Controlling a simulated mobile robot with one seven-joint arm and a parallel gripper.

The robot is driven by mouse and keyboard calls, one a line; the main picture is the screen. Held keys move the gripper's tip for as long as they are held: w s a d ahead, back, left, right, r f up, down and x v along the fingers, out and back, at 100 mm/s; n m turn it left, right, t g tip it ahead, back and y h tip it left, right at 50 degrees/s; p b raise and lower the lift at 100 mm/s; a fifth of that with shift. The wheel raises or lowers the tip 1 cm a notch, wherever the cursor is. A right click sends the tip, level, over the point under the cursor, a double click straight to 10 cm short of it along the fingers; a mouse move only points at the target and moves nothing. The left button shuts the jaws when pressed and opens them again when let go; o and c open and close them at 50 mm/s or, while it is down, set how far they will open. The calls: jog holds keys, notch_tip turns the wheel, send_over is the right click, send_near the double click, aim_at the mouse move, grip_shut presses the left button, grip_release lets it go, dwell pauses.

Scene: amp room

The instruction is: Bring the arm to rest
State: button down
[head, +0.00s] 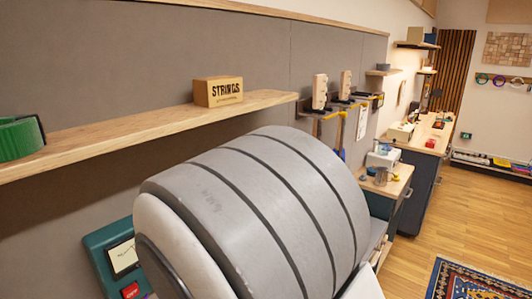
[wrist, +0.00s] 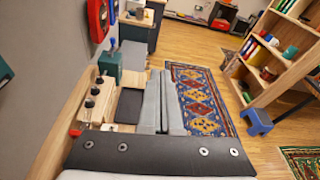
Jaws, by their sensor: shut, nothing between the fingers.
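My gripper (wrist: 161,76) shows in the wrist view, its two grey fingers side by side and shut with nothing between them. My gripper does not show in the head view.
A wooden wall shelf (head: 140,127) holds a STRINGS box (head: 218,91) and a green roll (head: 18,138), close to my arm. Workbenches (head: 424,134) line the wall. In the wrist view, a blue stool (wrist: 257,121) stands near a bookshelf (wrist: 272,68). Open wooden floor (head: 455,215) lies to the right.

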jog(key=s+d+r+m+g+y, duration=0.1)
jog(key=s+d+m+g+y, duration=0.2)
jog(key=s+d+m+g, duration=0.9)
jog(key=s+a+r+m+t+y+b, duration=0.1)
jog(key=s+r+m+t+y, duration=0.3)
jog(key=m, duration=1.2)
notch_tip(320, 180, up, 3)
jog(key=t+y+b, duration=0.1)
jog(key=t+y, duration=0.1)
jog(key=y, duration=0.1)
jog(key=shift+s+a+f+m, duration=0.15)
jog(key=shift+s+a+m, duration=0.05)
jog(key=shift+a+m, duration=0.2)
